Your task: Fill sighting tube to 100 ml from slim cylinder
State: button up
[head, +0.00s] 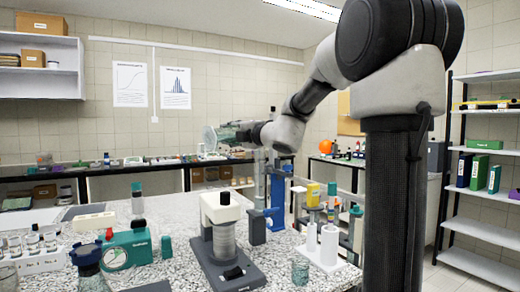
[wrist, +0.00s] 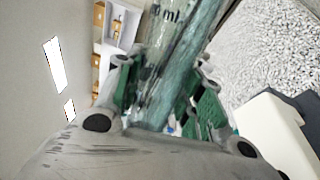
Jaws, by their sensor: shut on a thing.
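My gripper (head: 236,132) is raised above the bench in the head view, shut on a clear glass cylinder (head: 210,138). The cylinder is strongly tilted, with a round end toward the left. In the wrist view the cylinder (wrist: 178,65) runs between the green finger pads, shows "ml" lettering and has a pale teal tint. Its mouth and liquid level cannot be made out. A tall clear tube (head: 260,178), apparently the sighting tube, stands upright below and right of the gripper, beside a blue stand. Its scale and level are too small to read.
A sieve shaker (head: 222,240) stands in front on the speckled bench (head: 180,212). A teal device (head: 122,250) and dark-lidded jar (head: 88,258) are left. A white rack (head: 320,246) and small glass beaker (head: 300,270) are right. Air around the gripper looks clear.

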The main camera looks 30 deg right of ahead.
jog(key=shift+r, duration=0.35)
dwell(1.4)
